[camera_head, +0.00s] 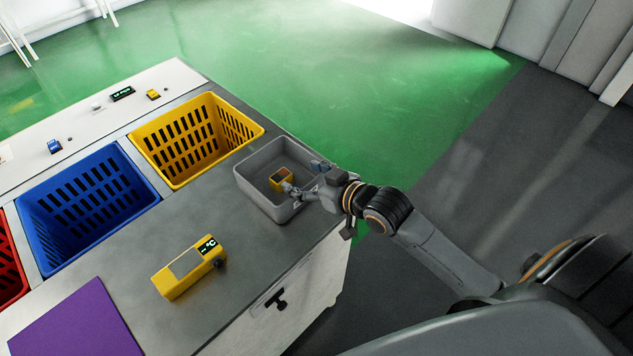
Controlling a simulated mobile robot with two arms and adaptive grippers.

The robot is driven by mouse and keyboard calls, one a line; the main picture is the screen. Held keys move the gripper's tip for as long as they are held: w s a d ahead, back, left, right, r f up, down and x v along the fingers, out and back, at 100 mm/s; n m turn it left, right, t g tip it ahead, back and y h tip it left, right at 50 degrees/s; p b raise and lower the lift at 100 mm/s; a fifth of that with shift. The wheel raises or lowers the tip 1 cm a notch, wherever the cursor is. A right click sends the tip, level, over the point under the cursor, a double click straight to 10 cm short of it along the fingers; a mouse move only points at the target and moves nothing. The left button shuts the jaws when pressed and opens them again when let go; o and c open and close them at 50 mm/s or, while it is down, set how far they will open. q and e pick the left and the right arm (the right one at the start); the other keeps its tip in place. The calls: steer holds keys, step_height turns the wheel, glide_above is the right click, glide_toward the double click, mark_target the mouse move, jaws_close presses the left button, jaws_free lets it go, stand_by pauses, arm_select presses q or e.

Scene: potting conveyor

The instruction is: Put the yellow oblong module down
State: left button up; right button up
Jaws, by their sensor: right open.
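A small yellow module (282,176) with a dark face sits inside the grey bin (248,183) at the counter's right end. My right gripper (289,188) reaches into this bin from the right, its fingers open and right beside the module. I cannot tell whether a finger touches it. A larger yellow oblong device (180,276) with a grey panel, a dark display end and a black knob lies on the grey counter, nearer to me and clear of the gripper. My left gripper is out of view.
A yellow basket (180,181), a blue basket (58,265) and a red basket (8,285) stand along the counter's far side. A purple mat (80,325) lies front left. The grey counter (240,240) is bare between bin and larger device.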

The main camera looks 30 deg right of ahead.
steer(key=shift+v, duration=2)
steer(key=shift+a, duration=0.1)
steer(key=s+f+m+g+h, duration=0.15)
steer(key=s+f+g, duration=0.4)
steer(key=s, duration=0.55)
steer(key=s+f+m+g+h, duration=0.1)
steer(key=s+f+g+h, duration=0.4)
steer(key=s, duration=0.6)
step_height(320, 180, down, 29)
steer(key=s+y, duration=0.1)
steer(key=y, duration=0.1)
steer(key=s+d+f+g, duration=0.1)
steer(key=s+d+f, duration=0.1)
steer(key=s+f, duration=1.2)
steer(key=s+n, duration=0.1)
steer(key=s, duration=0.1)
steer(key=shift+s+f, duration=0.25)
steer(key=shift+d, duration=0.1)
